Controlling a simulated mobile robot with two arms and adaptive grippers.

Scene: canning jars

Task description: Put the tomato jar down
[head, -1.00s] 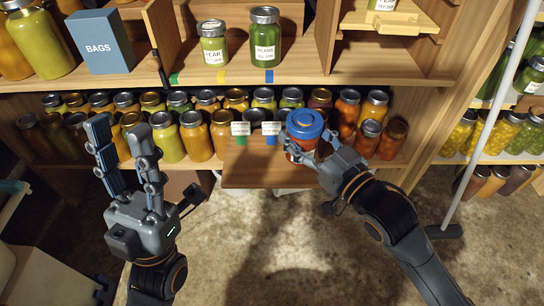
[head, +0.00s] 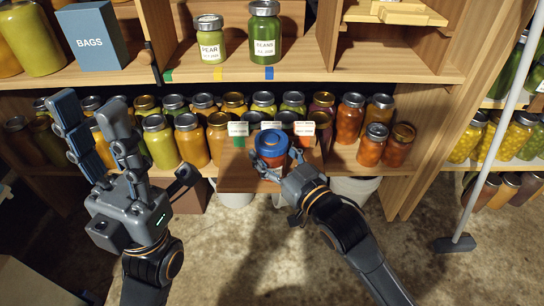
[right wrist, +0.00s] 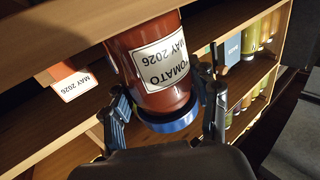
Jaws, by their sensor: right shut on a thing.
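The tomato jar (head: 272,146) has red contents and a blue lid. In the head view it is at the wooden board (head: 236,182) that juts from the lower shelf. In the right wrist view the jar (right wrist: 150,50) appears lid-down in the picture, its white label reading TOMATO MAY 2026. My right gripper (head: 277,170) is shut around the jar near the lid; its fingers (right wrist: 163,112) flank it in the wrist view. I cannot tell whether the jar's base touches the board. My left gripper (head: 92,112) is open and empty, left of the board.
Small label cards (head: 271,127) stand at the board's back. Rows of filled jars (head: 188,140) crowd the lower shelf behind. A pear jar (head: 210,40), a beans jar (head: 264,32) and a BAGS box (head: 92,36) stand on the upper shelf. A pole (head: 495,125) stands at right.

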